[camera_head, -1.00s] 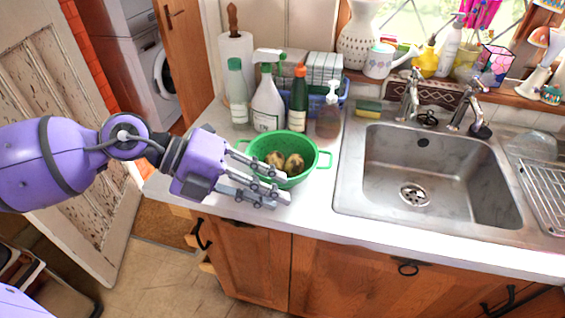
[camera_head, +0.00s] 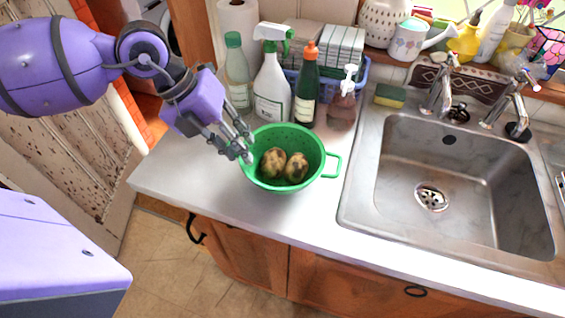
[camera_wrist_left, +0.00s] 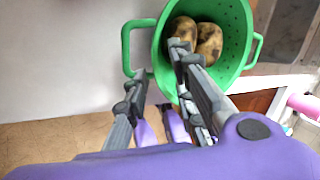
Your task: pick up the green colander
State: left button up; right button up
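The green colander (camera_head: 312,160) stands upright on the white counter, with two brown-blotched potatoes (camera_head: 284,164) inside. Its right handle shows clear in the head view, while its left side is partly covered by my left gripper (camera_head: 243,148). That gripper comes in from the upper left, fingers angled down at the left rim. In the left wrist view, the colander (camera_wrist_left: 236,30) shows at the top. The fingers there are spread, one over the colander's inside and one outside near a handle. Whether they touch the rim, I cannot tell. My right gripper is not in view.
A spray bottle (camera_head: 272,92), a green-capped bottle (camera_head: 237,75), a dark green bottle (camera_head: 306,90) and a soap dispenser (camera_head: 343,105) stand close behind the colander. The steel sink (camera_head: 440,180) lies to the right. The counter (camera_head: 185,170) is clear at the left and front.

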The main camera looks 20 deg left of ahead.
pick_arm(q)
jog(key=x, duration=0.3)
jog(key=shift+w+f, duration=0.15)
jog(key=shift+f, duration=0.1)
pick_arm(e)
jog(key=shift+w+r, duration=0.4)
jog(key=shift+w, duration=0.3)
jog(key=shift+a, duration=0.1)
pick_arm(q)
grip_shut()
jog(key=shift+r, duration=0.15)
